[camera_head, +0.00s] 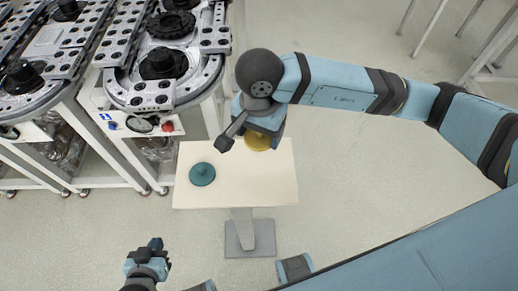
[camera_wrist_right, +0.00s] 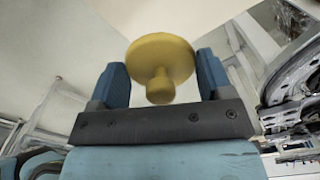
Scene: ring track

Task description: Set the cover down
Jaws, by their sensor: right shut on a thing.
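A yellow round cover with a knob (camera_wrist_right: 160,62) is between the two blue fingers of my right gripper (camera_wrist_right: 160,78) in the right wrist view. The gripper is shut on it, with the knob towards the palm. In the head view the yellow cover (camera_head: 257,141) is partly hidden under my right gripper (camera_head: 262,128), over the back right part of the small cream table (camera_head: 235,193). I cannot tell whether the cover touches the tabletop. My left gripper (camera_head: 153,250) is low at the lower left, apart from the table. Its finger opening is not clear.
A teal round piece with a knob (camera_head: 202,174) lies on the left part of the table. The ring track (camera_head: 180,90) with dark round parts stands at the back left, close to the table. The front right of the tabletop is clear. White frame legs (camera_head: 490,50) stand at the back right.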

